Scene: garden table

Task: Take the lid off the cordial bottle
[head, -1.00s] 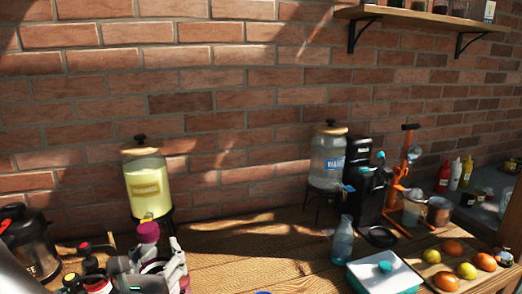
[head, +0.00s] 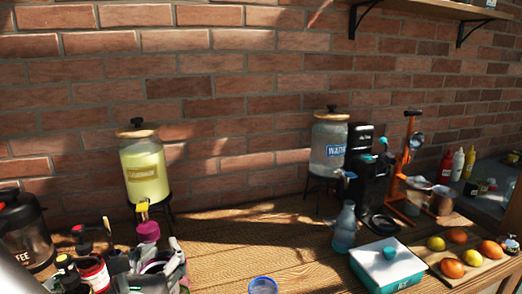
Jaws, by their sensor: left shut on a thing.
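The cordial bottle, with a purple-pink top (head: 148,231), stands out above my left gripper (head: 152,264) in the lower left of the head view. My left gripper is shut on the bottle below that top. The gripper hides most of the bottle's body, and I cannot tell whether its base touches the table. The purple top looks upright and sits on the bottle. My right gripper is not in view.
Small bottles and a red jar (head: 94,272) stand close left of my gripper, near a dark coffee jug (head: 25,230). A lemonade dispenser (head: 145,170) stands behind. A blue-rimmed cup (head: 263,286) is at the front. The wooden table (head: 240,240) is mostly clear in the middle.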

